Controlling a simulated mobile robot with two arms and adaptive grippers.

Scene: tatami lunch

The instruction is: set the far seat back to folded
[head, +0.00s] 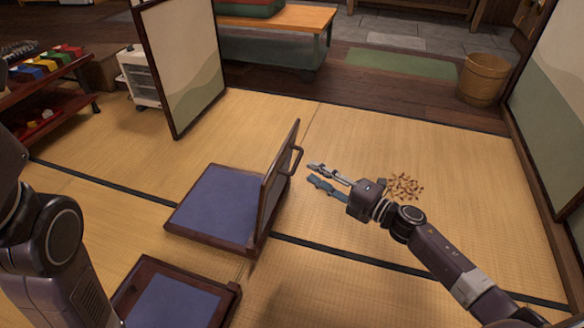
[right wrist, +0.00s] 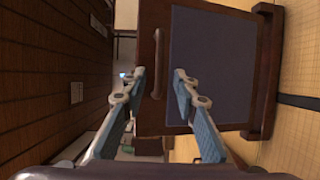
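The far seat (head: 215,205) is a low dark-wood floor chair with a blue-purple cushion. Its backrest (head: 280,185) stands upright at the seat's right side, with a bar handle (head: 297,160) on its outer face. My right gripper (head: 310,172) is open and empty, just right of the handle. In the right wrist view the handle (right wrist: 158,65) appears between the two spread fingers (right wrist: 160,76), with the backrest panel (right wrist: 215,65) beyond. I cannot tell whether a finger touches it. My left arm shows at the left edge of the head view; its gripper is out of view.
A second seat (head: 175,300) lies low at the bottom, partly cut off. A folding screen (head: 180,60) stands behind left, beside a red shelf (head: 45,90). Small brown bits (head: 404,187) lie on the tatami beyond my right wrist. A wooden bucket (head: 484,80) stands back right. Tatami (head: 370,130) behind the gripper is clear.

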